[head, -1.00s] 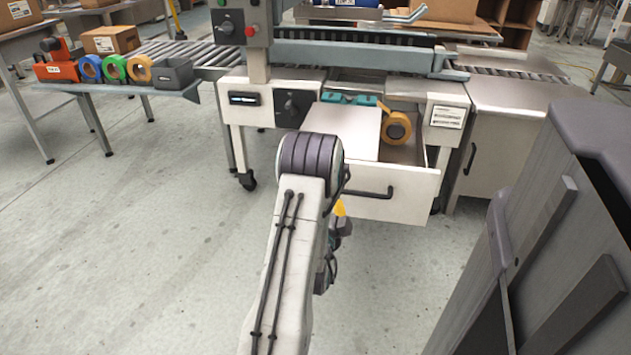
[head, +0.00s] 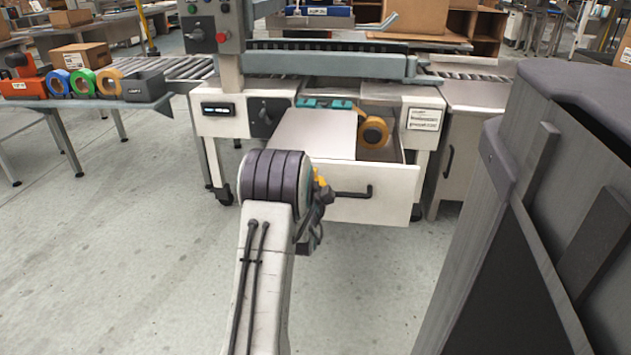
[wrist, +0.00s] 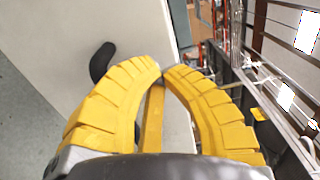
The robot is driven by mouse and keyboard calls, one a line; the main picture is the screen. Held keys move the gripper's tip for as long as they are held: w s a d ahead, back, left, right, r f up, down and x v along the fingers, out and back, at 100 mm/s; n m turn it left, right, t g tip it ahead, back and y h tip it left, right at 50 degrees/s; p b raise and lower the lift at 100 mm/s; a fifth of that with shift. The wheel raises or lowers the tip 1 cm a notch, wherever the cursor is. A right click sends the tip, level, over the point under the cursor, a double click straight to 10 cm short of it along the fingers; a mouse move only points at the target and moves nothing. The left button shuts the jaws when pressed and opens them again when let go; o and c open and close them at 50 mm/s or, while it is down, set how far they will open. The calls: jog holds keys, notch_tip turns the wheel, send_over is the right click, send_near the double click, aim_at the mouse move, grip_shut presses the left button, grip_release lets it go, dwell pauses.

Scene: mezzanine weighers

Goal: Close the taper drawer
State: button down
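The taper drawer (head: 385,200) is a pale box pulled out open from under the taping machine (head: 335,65). Its front has a black bar handle (head: 352,192), which also shows in the wrist view (wrist: 102,62). An orange tape roll (head: 372,132) and a white flat panel (head: 312,132) show at the drawer's opening. My gripper (wrist: 163,68) has yellow ribbed fingers with the tips together and nothing seen held between them. In the head view it is mostly hidden behind my arm, near the left part of the drawer front. Contact cannot be told.
A tall grey cabinet-like body (head: 545,200) fills the right side. A side table (head: 90,105) with coloured tape rolls and a grey box stands at the left. Conveyor rollers (head: 180,68) run beside the machine. The floor at the left front is clear.

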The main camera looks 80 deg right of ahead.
jog(key=shift+w+d+b, duration=0.15)
jog(key=shift+d+b, duration=0.45)
jog(key=shift+d, duration=0.9)
